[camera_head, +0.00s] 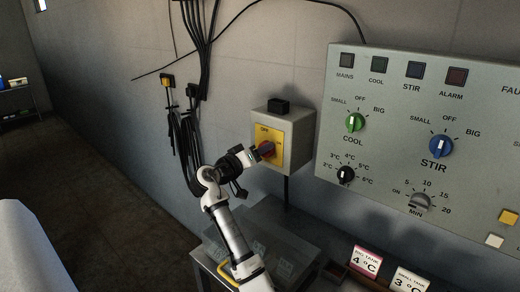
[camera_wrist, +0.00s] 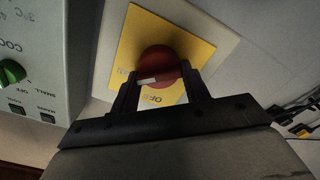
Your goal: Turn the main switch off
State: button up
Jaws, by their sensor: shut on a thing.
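The main switch is a red round knob (camera_head: 266,150) on a yellow plate (camera_head: 273,137) on the front of a grey wall box (camera_head: 299,127). My gripper (camera_head: 258,153) reaches it from the left in the head view. In the wrist view the red knob (camera_wrist: 160,63) sits between the two black fingers of my gripper (camera_wrist: 158,82), which are shut on its sides. The view is upside down there. The knob's white mark points left, roughly toward the ON label; the OFF label (camera_wrist: 159,98) lies below the knob. The fingers hide parts of the plate.
A control panel (camera_head: 335,104) with green, blue, black and grey knobs is to the right; its lamps look dark. Black cables (camera_head: 190,130) hang left of the box.

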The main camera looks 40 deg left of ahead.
jog(key=shift+a+f+n+p, duration=0.1)
jog(key=shift+n+p, duration=1.35)
jog(key=shift+n, duration=1.1)
jog(key=shift+f+n+p, duration=0.1)
jog(key=shift+n+p, duration=1.3)
jog(key=shift+n, duration=1.15)
jog(key=o, duration=1)
jog(key=s+b, duration=0.1)
jog(key=s, duration=0.3)
jog(key=s+b, duration=0.1)
jog(key=s, duration=0.4)
jog(key=s+b, duration=0.2)
jog(key=s, duration=0.3)
jog(key=shift+a, duration=0.25)
